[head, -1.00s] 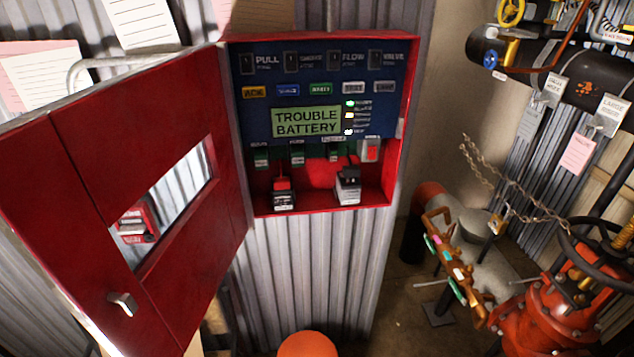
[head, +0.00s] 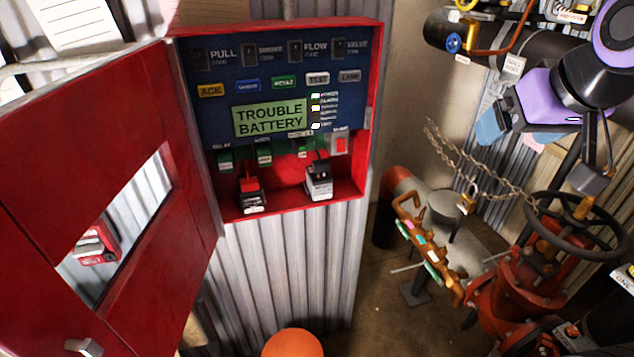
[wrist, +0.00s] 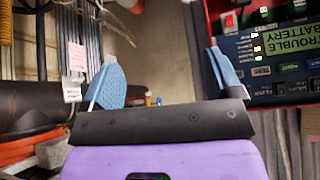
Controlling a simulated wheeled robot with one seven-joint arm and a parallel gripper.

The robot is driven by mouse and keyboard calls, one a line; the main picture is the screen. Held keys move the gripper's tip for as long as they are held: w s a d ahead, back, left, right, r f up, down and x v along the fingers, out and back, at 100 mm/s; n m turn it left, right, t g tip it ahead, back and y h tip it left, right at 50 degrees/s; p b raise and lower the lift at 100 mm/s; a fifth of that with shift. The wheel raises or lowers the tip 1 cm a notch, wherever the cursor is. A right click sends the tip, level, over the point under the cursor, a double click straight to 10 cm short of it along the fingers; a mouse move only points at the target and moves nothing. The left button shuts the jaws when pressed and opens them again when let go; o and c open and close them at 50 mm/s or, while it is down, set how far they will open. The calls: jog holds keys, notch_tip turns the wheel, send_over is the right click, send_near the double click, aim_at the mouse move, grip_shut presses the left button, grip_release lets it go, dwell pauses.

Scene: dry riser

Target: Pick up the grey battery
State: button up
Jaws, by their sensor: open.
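The grey battery (head: 319,184) stands at the right on the bottom shelf of the open red cabinet (head: 368,120) in the head view, with a black connector on top. A darker battery (head: 252,200) with a red connector and a white label stands to its left. My gripper (head: 508,140) is at the upper right of the head view, well right of the cabinet and apart from both batteries. In the wrist view its two blue fingers (wrist: 163,75) are spread wide with nothing between them. The batteries do not show in the wrist view.
The red cabinet door (head: 110,170) hangs open on the left. An orange rounded object (head: 292,343) is below the cabinet. Red valves and a black handwheel (head: 575,225), a chain (head: 480,170) and a pipe crowd the right. Space before the cabinet's opening looks clear.

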jog(key=w+a+f+n+t+y, duration=0.1)
jog(key=w+a+f, duration=0.15)
jog(key=w, duration=0.35)
jog(key=w+a+f+t, duration=0.1)
jog(key=w+a+f, duration=0.1)
jog(key=w+a, duration=0.25)
jog(key=n+t+y, duration=0.1)
jog(key=t+y, duration=0.2)
jog(key=t, duration=0.3)
send_near(319, 174)
jog(key=w+d+r, duration=0.3)
jog(key=w, duration=0.2)
jog(key=s+a+f+t, duration=0.2)
jog(key=s+a+f, duration=0.15)
jog(key=f, duration=0.35)
jog(key=x, duration=0.5)
jog(key=shift+d+r, duration=0.1)
jog(key=shift+x, duration=2.7)
jog(key=shift+r, duration=0.25)
jog(key=c, duration=1.5)
